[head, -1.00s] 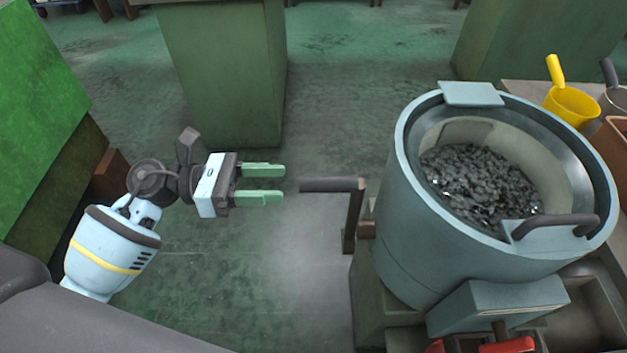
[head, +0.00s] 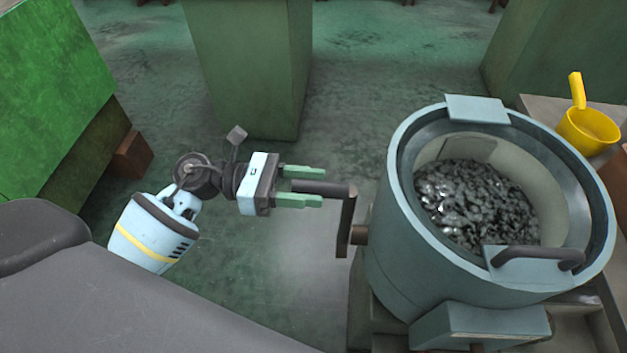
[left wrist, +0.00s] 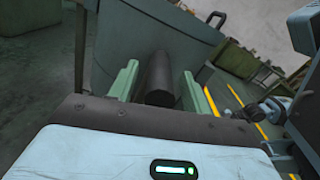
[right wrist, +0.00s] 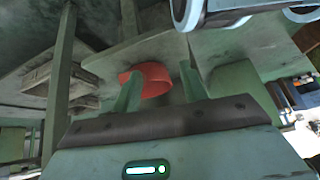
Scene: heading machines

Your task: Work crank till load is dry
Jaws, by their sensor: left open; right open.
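The crank handle (head: 325,188) is a dark horizontal bar on an upright arm (head: 346,222) at the left side of the blue-grey drum (head: 400,240). The load (head: 472,203), dark glinting pieces, lies inside the drum. My left gripper (head: 318,187) is open, with its green fingers on either side of the handle's free end. In the left wrist view the handle (left wrist: 160,80) stands between the fingers, with gaps beside it. My right gripper (right wrist: 160,85) is open; a red object (right wrist: 150,78) shows beyond its fingers. Whether they touch it I cannot tell.
A yellow scoop (head: 588,130) stands on a bench at the right. A dark curved bar handle (head: 540,258) is on the drum's near rim. A green cabinet (head: 250,70) stands behind my left arm. The floor between is clear.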

